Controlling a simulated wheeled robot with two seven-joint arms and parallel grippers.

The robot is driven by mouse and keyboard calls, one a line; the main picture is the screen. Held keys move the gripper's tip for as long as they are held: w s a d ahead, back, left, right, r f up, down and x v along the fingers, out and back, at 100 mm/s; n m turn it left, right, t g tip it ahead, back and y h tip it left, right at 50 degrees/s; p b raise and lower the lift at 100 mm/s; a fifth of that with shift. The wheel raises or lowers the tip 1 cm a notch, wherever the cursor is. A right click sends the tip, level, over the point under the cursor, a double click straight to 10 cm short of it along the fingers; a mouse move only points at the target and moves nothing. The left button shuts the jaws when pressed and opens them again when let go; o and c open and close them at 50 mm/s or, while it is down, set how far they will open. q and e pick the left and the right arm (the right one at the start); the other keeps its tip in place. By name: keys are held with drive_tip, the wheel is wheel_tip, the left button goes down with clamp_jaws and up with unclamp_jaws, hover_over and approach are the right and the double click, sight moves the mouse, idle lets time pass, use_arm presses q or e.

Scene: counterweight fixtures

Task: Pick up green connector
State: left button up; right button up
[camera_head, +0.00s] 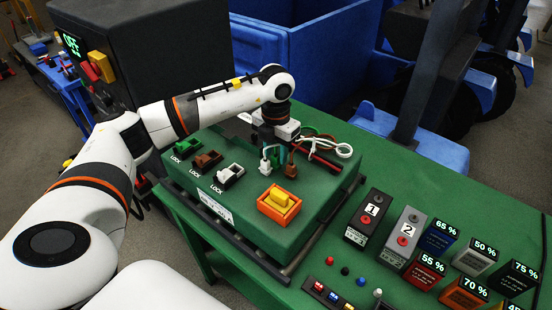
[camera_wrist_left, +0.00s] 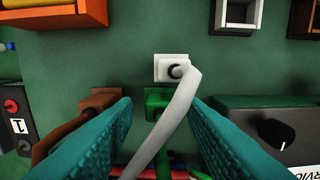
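In the left wrist view, the green connector (camera_wrist_left: 157,100) lies against the green box top between the two teal fingers of my left gripper (camera_wrist_left: 163,104). The fingers are open, with a gap on either side of it. A white cable crosses over part of it. The white connector (camera_wrist_left: 172,68) sits just above it, and the brown connector (camera_wrist_left: 95,103) is to the left, partly behind the left finger. In the head view, my left gripper (camera_head: 275,150) points down at the box's back part, near the white connector (camera_head: 265,166) and brown connector (camera_head: 291,171).
The green box (camera_head: 235,225) carries green (camera_head: 187,147), brown (camera_head: 206,160) and white (camera_head: 229,176) LOCK sockets and an orange-framed yellow switch (camera_head: 281,203). Loose cables (camera_head: 325,147) lie right of my gripper. Labelled blocks (camera_head: 440,237) and small controls stand on the green table at right.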

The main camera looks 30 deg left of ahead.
sight(276, 156)
use_arm(q)
wheel_tip(276, 156, down, 2)
drive_tip(key=shift+f, duration=0.6)
use_arm(e)
drive_tip(key=shift+w+r, duration=0.15)
drive_tip(key=shift+r, duration=0.45)
use_arm(q)
drive_tip(key=shift+c, duration=0.6)
drive_tip(key=c, duration=0.3)
use_arm(e)
drive_tip(key=shift+s, duration=0.25)
use_arm(q)
drive_tip(key=shift+r, duration=0.1)
